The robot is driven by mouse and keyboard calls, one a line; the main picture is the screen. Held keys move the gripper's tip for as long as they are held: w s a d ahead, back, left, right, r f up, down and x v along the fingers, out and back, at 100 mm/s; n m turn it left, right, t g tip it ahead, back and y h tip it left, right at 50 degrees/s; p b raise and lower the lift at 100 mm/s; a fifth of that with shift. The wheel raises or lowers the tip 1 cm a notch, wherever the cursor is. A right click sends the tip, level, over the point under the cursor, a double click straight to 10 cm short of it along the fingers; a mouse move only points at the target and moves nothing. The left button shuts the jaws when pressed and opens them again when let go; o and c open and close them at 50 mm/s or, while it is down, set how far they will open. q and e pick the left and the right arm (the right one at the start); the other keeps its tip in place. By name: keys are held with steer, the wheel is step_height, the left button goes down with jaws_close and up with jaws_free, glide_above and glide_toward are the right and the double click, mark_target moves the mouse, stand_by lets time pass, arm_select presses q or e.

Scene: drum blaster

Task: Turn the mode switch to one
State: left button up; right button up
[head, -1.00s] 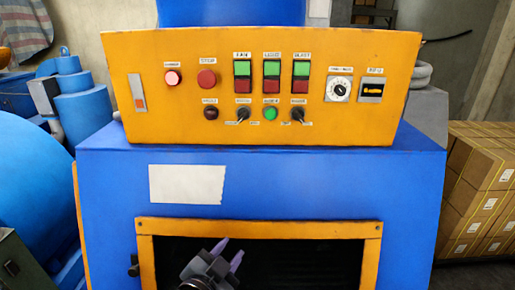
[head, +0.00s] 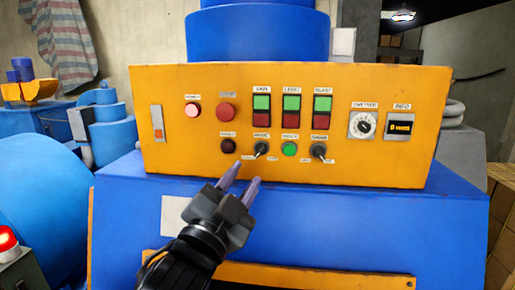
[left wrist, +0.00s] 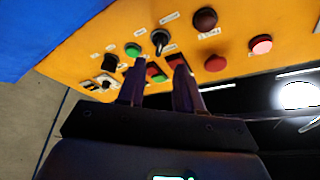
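The mode switch (head: 262,148) is a small black lever switch on the orange control panel (head: 170,110), in the lower row between a dark red button (head: 227,146) and a green button (head: 289,149). Its lever tilts toward the lower left in the head view. It also shows in the left wrist view (left wrist: 160,40), just beyond my fingertips. My left gripper (head: 246,173) is open and empty, with its purple fingers pointing up at the panel, just below the switch and apart from it. It also shows in the left wrist view (left wrist: 157,68). My right gripper is not in view.
A similar black switch (head: 319,151) sits to the right of the green button. Above are a red button (head: 225,112) and several green-and-red push switches (head: 292,110). A dial (head: 362,125) and a small display (head: 401,127) are at the right. The blue housing (head: 400,220) slopes below.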

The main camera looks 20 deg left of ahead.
mark_target(258, 155)
arm_select(q)
steer(key=p+x, duration=0.3)
steer(key=x, duration=0.3)
steer(key=shift+w+r, duration=0.2)
steer(key=shift+w, duration=0.05)
steer(key=shift+w+p, duration=0.4)
steer(key=shift+w, duration=0.2)
jaws_close()
